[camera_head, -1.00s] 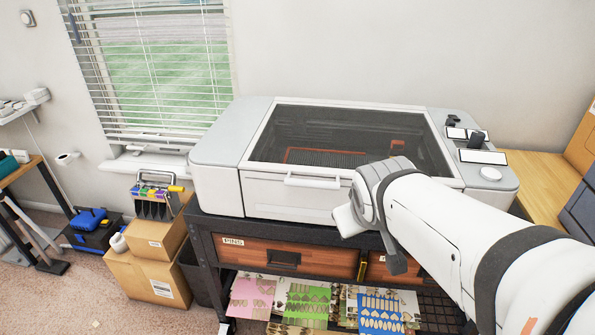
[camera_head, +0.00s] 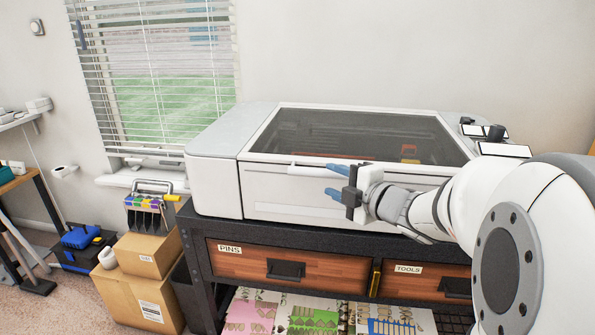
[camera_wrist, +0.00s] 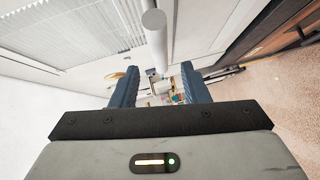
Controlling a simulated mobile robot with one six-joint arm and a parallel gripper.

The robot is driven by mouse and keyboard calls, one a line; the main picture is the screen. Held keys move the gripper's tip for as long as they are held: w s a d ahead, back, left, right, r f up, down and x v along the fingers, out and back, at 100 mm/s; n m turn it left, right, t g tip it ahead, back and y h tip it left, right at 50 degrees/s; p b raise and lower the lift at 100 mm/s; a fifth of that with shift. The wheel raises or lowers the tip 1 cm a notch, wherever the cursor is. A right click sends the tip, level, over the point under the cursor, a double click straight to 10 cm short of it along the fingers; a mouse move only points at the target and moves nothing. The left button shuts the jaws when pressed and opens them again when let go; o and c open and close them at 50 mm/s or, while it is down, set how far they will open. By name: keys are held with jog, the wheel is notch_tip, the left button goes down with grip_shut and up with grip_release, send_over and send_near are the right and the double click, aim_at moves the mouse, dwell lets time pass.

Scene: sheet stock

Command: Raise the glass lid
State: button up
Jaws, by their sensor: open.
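The glass lid (camera_head: 345,132) is a dark tinted pane in a white frame on top of a white and grey machine, and it is closed. Its white bar handle (camera_head: 303,170) runs along the machine's front; its right part is behind my fingers. My gripper (camera_head: 329,181) is at the handle's right end, with blue fingers apart and pointing left along it. In the wrist view the handle (camera_wrist: 154,30) runs from just beyond the fingertips into the distance, roughly in line with the gap of my gripper (camera_wrist: 157,75). I cannot tell whether they touch.
The machine stands on a dark bench with wooden drawers labelled PINS (camera_head: 250,262) and TOOLS (camera_head: 425,280). Cardboard boxes (camera_head: 148,255) stand left of it. A window with blinds (camera_head: 155,75) is behind on the left. The wall above the lid is clear.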

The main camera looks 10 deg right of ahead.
aim_at(320, 174)
jog(key=x, duration=0.7)
jog(key=shift+c, duration=0.4)
grip_shut()
